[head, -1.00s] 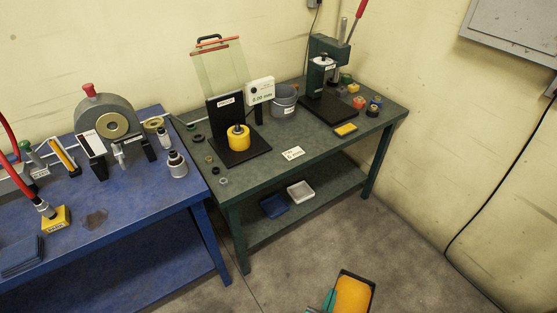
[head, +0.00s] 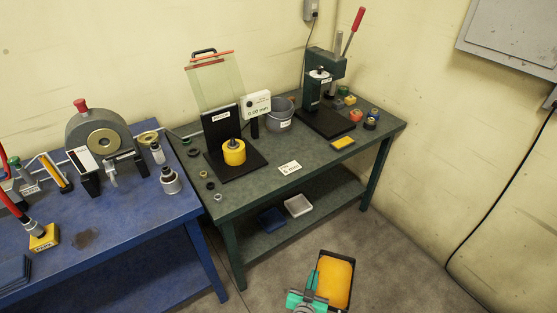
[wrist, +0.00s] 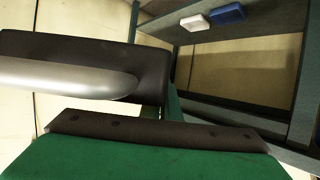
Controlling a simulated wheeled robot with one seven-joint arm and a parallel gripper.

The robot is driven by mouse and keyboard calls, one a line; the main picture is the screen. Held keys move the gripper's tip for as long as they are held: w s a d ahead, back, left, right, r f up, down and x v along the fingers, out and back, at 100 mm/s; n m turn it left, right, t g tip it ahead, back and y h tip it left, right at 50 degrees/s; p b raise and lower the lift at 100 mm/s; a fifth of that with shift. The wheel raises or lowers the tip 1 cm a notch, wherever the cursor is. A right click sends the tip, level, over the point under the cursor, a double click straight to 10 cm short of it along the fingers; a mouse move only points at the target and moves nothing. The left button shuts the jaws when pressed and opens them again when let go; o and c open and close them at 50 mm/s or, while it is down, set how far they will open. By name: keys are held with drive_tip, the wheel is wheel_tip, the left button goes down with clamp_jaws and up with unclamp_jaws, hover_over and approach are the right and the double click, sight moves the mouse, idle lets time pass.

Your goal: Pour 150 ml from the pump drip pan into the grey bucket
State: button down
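The drip pan (head: 321,267) is a dark rectangular tray holding orange liquid (head: 336,282). It is at the bottom of the head view, in front of the green bench and apart from it, and looks about level. My gripper (head: 308,300), with teal parts, is at the pan's near left side. In the wrist view its dark finger pads (wrist: 120,105) close around a grey rounded bar (wrist: 65,78), which seems to be the pan's handle.
The green bench (head: 240,200) carries a yellow roller on a black stand (head: 233,152), a clear raised guard (head: 213,82), a white gauge box (head: 257,104) and a press (head: 325,75) right of the bucket. A blue bench (head: 130,225) adjoins at left. Open floor lies at right.

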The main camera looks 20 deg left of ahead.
drive_tip(key=w+a+r+n+g+y, duration=0.1)
drive_tip(key=w+a+r+n+y, duration=0.15)
drive_tip(key=a+r, duration=0.65)
drive_tip(key=w+a+r+n+y, duration=0.1)
drive_tip(key=w+a+r+y, duration=0.15)
drive_tip(key=a+r, duration=0.65)
drive_tip(key=s+a+r+n+g+y, duration=0.1)
drive_tip(key=s+a+r, duration=0.1)
drive_tip(key=a+r, duration=0.4)
drive_tip(key=s+a+r+n+g+y, duration=0.1)
drive_tip(key=s+a+r+n, duration=0.15)
drive_tip(key=a+r, duration=0.35)
drive_tip(key=s+a+r+n+g+y, duration=0.1)
drive_tip(key=s+a+r, duration=0.15)
drive_tip(key=s, duration=0.25)
drive_tip(key=s+a+r+n+g+y, duration=0.1)
drive_tip(key=s+a+r, duration=0.1)
drive_tip(key=s+a, duration=0.3)
drive_tip(key=s+d+f+n+g+y, duration=0.1)
drive_tip(key=s+f, duration=0.3)
drive_tip(key=s, duration=1.2)
drive_tip(key=shift+s+d+f, duration=0.15)
drive_tip(key=shift+d+f, duration=0.05)
drive_tip(key=shift+d, duration=0.5)
drive_tip(key=shift+d, duration=0.1)
drive_tip(key=shift+s+f, duration=0.1)
drive_tip(key=shift+s, duration=0.05)
